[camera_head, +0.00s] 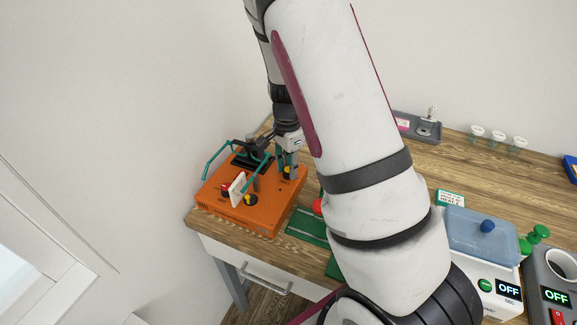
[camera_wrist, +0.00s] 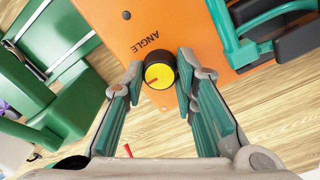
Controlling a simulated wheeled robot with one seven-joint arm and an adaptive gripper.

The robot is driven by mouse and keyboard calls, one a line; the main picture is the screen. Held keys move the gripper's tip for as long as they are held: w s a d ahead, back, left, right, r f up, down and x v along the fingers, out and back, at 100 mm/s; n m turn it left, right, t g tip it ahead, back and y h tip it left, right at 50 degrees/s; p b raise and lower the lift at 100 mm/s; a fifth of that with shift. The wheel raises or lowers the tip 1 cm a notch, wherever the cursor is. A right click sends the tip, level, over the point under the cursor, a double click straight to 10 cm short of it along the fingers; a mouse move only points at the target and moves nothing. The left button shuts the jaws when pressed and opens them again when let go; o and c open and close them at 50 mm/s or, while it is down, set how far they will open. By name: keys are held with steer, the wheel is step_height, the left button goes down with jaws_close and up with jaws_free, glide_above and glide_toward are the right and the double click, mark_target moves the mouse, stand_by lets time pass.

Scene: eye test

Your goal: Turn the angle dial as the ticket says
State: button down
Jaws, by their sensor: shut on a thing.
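The angle dial (camera_wrist: 158,75) has a black skirt and a yellow cap with a short red mark, which lies toward the left of the cap in the wrist view. The word ANGLE is printed beside it on the orange machine (camera_head: 240,218). My gripper (camera_wrist: 160,70) is shut on the dial, with one teal-padded finger on each side. In the head view my gripper (camera_head: 287,168) is at the machine's right rear corner. I cannot tell which card is the ticket; a small green-edged card (camera_head: 450,198) on the table is too small to read.
Teal bars (camera_head: 222,160) rise over the machine, with a white plate (camera_head: 237,188) and another yellow knob (camera_head: 250,199) near its front. A green device (camera_head: 308,228) stands right of it, partly behind my arm. A blue-lidded device (camera_head: 482,238) and small cups (camera_head: 497,138) are farther right.

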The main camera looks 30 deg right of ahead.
mark_target(287, 168)
stand_by(0.3)
steer(key=c, duration=1.3)
jaws_free()
steer(key=shift+w+r, duration=0.15)
steer(key=shift+r, duration=2.85)
steer(key=shift+w+r, duration=0.1)
steer(key=shift+r, duration=2.9)
